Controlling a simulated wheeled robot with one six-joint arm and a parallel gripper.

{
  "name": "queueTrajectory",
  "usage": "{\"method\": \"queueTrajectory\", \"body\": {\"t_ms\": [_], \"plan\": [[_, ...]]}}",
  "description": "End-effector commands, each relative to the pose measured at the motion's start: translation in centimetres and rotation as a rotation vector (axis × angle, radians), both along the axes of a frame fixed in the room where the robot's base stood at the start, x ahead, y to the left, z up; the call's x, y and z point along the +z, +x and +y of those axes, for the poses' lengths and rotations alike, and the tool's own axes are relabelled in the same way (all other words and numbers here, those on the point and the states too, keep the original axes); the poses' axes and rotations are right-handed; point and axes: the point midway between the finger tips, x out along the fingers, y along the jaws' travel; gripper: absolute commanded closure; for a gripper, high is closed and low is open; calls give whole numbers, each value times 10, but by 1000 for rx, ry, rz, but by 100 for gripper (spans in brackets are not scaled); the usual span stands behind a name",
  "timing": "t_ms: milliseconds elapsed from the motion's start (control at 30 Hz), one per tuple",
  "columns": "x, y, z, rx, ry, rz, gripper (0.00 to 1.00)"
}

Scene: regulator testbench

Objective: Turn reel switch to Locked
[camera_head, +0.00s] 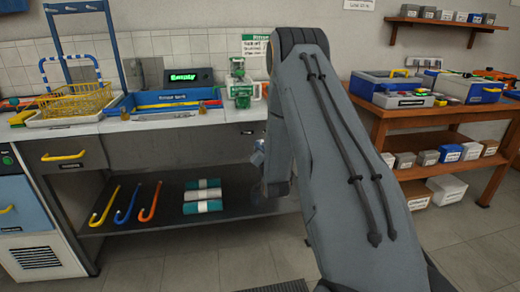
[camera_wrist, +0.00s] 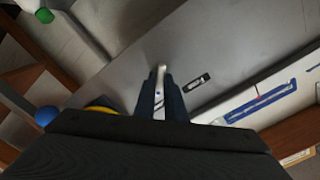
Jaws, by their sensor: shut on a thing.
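In the wrist view, my gripper (camera_wrist: 163,88) has its two dark fingers closed around a narrow, light-coloured lever (camera_wrist: 162,70). The lever stands against a grey panel (camera_wrist: 135,60), and it looks like the reel switch handle. A small dark label plate (camera_wrist: 198,80) with pale marks sits on the panel just right of the fingers; its text is too small to read. In the head view, my arm covers the switch and my fingertips, so the switch's setting cannot be read.
The counter (camera_head: 150,122) holds a yellow wire basket (camera_head: 75,100), a blue tray (camera_head: 165,100) and a green device (camera_head: 240,82). Colored hooks (camera_head: 127,203) and rolls (camera_head: 203,196) lie on the shelf below. A wooden bench (camera_head: 440,112) with boxes stands at right.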

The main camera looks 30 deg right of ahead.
Motion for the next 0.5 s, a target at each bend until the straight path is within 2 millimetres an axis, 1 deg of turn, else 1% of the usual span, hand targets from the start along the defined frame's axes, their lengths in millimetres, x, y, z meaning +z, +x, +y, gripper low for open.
{"method": "queueTrajectory", "body": {"t_ms": [500], "plan": [[-1,0,0,0,33,-8,100]]}}
